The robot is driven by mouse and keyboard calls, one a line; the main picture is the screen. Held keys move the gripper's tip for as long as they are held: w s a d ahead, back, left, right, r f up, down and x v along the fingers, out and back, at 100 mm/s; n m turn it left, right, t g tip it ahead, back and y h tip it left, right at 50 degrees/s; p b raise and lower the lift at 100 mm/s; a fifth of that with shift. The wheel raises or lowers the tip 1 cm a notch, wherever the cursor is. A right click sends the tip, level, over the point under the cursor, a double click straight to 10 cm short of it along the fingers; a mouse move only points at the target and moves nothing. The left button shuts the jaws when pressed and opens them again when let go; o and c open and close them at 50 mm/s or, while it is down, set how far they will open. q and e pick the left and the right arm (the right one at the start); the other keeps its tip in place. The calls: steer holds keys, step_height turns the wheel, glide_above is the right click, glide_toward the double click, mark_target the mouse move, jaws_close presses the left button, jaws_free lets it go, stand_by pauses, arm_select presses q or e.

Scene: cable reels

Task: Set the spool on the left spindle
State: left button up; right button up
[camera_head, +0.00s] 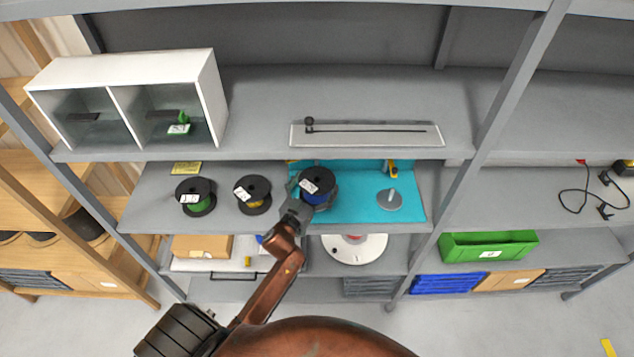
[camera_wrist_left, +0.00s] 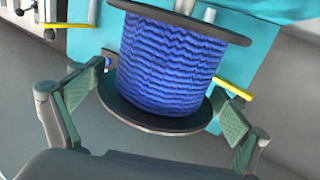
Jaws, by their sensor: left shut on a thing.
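The spool with blue cable (camera_head: 315,187) has black flanges and a white label, and is over the left part of the turquoise board (camera_head: 350,211). In the left wrist view the blue spool (camera_wrist_left: 172,62) looks slightly tilted. My left gripper (camera_head: 303,199) is shut on it, with a finger pad on either side near one flange; those pads also show in the wrist view (camera_wrist_left: 160,104). The left spindle is not clearly visible, and I cannot tell whether the spool is around it or above it. A grey disc with a post, the right spindle (camera_head: 389,199), is bare. My right gripper is not in view.
A green spool (camera_head: 196,203) and a yellow spool (camera_head: 253,202) stand on the same shelf to the left. Above are a white two-part box (camera_head: 135,65) and a clear tray with a rod (camera_head: 366,134). A yellow-and-black piece (camera_head: 392,169) is at the board's back.

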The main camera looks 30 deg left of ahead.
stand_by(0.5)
arm_select(q)
steer(key=shift+f+b, duration=0.85)
steer(key=shift+f, duration=0.25)
steer(key=shift+f, duration=0.15)
steer(key=o, duration=1.5)
steer(key=shift+f, duration=0.2)
